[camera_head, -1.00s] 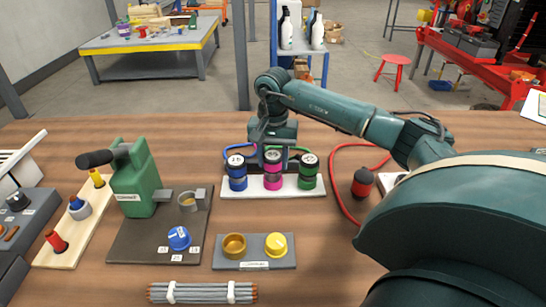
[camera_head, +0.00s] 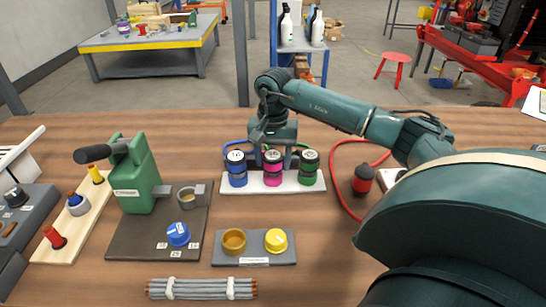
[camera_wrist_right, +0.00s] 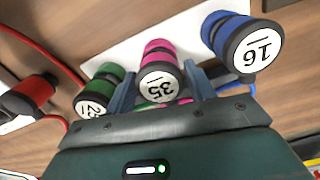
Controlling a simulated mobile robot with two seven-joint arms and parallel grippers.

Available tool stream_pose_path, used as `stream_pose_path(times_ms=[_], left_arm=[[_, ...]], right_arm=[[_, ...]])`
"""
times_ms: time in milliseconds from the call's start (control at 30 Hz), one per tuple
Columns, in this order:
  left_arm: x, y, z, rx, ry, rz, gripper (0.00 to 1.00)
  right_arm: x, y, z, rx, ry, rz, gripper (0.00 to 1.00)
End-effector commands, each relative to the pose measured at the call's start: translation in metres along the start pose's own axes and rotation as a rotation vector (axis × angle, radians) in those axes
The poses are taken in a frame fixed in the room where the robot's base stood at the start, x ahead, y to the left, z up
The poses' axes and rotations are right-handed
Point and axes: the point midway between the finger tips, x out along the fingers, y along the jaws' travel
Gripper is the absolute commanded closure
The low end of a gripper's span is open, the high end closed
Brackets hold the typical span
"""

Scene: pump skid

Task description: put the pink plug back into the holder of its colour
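The pink plug (camera_head: 272,160) has a black cap and stands upright in the middle of the white holder strip (camera_head: 230,190), over a pink base. It appears seated in line with its neighbours. In the right wrist view its cap (camera_wrist_right: 157,82) reads 35. The blue plug (camera_head: 237,161) and green plug (camera_head: 309,161) stand on either side. My right gripper (camera_head: 273,145) is just behind the pink plug. In the right wrist view its fingers (camera_wrist_right: 160,75) flank the pink cap with narrow gaps and look open. The fingertips are mostly hidden in the head view. My left gripper is not in view.
A red plug (camera_head: 363,180) with a looped red cable lies right of the strip. A green pump housing (camera_head: 135,180) stands on a dark plate at left. A grey plate (camera_head: 285,258) with a yellow knob and a cable bundle (camera_head: 200,288) lie in front. Bare wood separates them.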

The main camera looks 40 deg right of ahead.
Motion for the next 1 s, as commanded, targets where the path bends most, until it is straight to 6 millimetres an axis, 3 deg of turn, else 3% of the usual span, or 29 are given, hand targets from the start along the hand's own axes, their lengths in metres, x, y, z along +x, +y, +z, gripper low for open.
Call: stream_pose_path(times_ms=[167, 467, 533, 1000], left_arm=[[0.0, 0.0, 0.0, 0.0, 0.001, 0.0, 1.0], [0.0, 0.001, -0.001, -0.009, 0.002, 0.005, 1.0], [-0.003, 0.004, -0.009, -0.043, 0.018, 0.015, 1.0], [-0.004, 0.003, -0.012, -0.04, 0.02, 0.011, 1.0]], right_arm=[[0.0, 0.0, 0.0, 0.0, 0.0, 0.0, 0.32], [0.0, 0.0, 0.0, -0.001, 0.0, 0.0, 0.32], [0.0, 0.0, 0.0, -0.001, 0.0, 0.0, 0.32], [-0.103, -0.001, 0.0, -0.001, 0.003, -0.003, 0.32]])
